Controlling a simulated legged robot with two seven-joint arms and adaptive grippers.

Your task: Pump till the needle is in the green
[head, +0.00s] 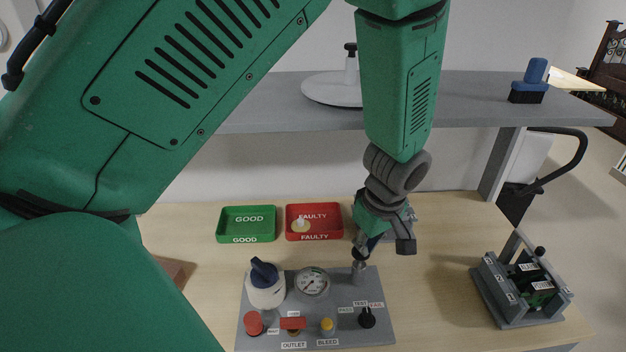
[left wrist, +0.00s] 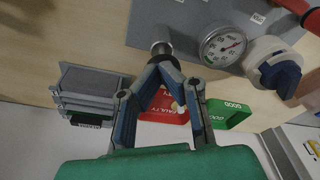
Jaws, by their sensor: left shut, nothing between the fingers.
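The test panel (head: 375,335) is a grey plate on the table. Its round white gauge (head: 312,282) has a small green band; the needle is too small to read surely, also in the left wrist view (left wrist: 222,45). The pump (head: 359,269) is a short metal cylinder with a dark top at the panel's back right corner; it also shows in the left wrist view (left wrist: 161,48). My left gripper (head: 360,254) is shut and empty, its fingertips pointing down at the pump's dark top. Whether they touch it I cannot tell. My right gripper is out of view.
The panel also bears a blue-and-white knob (head: 266,285), a red button (head: 253,323), a yellow bleed knob (head: 327,326) and a black test switch (head: 367,317). Green (head: 246,224) and red (head: 314,222) trays lie behind. A grey fixture (head: 520,288) stands right; a shelf (head: 450,98) hangs above.

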